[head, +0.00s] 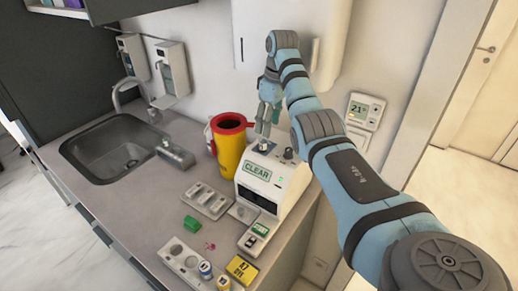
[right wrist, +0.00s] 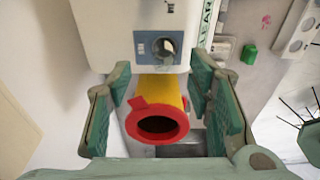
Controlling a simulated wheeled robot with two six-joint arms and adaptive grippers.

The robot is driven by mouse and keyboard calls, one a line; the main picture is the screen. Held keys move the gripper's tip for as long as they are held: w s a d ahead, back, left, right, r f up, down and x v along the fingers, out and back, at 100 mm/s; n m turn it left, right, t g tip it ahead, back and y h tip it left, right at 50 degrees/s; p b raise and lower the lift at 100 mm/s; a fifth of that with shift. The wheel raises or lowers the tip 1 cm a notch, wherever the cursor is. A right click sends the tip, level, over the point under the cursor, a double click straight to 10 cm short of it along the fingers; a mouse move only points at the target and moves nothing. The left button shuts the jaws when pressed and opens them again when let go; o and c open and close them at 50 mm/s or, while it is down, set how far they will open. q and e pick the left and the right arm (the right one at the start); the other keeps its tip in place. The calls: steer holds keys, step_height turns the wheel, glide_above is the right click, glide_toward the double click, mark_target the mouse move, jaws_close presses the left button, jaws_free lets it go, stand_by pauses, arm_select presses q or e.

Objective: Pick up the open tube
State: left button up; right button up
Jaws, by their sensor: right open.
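My right gripper (head: 267,118) points down over the top of the white machine with the CLEAR display (head: 258,171). In the right wrist view the right gripper (right wrist: 161,72) is open, its green-padded fingers apart with nothing held between them. A small pale round thing, perhaps the open tube (right wrist: 165,46), sits in a round socket in the machine's blue top panel, beyond the fingertips. In the head view the gripper partly hides that spot, and I cannot make out the tube there. My left gripper is not in view.
A yellow bin with a red rim (head: 229,143) stands close behind the machine, beside the gripper. A sink (head: 110,150) is at the left. A grey tray (head: 205,201), a green block (head: 192,223) and a yellow timer (head: 242,269) lie on the counter in front.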

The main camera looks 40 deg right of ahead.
mark_target(264, 138)
steer(key=f, duration=0.2)
steer(key=w+f, duration=0.1)
steer(key=f, duration=0.1)
steer(key=a+f, duration=0.1)
steer(key=f, duration=0.1)
steer(key=shift+w+f, duration=0.1)
steer(key=shift+w, duration=0.25)
steer(key=shift+s, duration=0.1)
steer(key=shift+c, duration=0.2)
steer(key=shift+s, duration=0.1)
steer(key=shift+c, duration=1.4)
steer(key=c, duration=0.7)
steer(key=shift+o, duration=0.2)
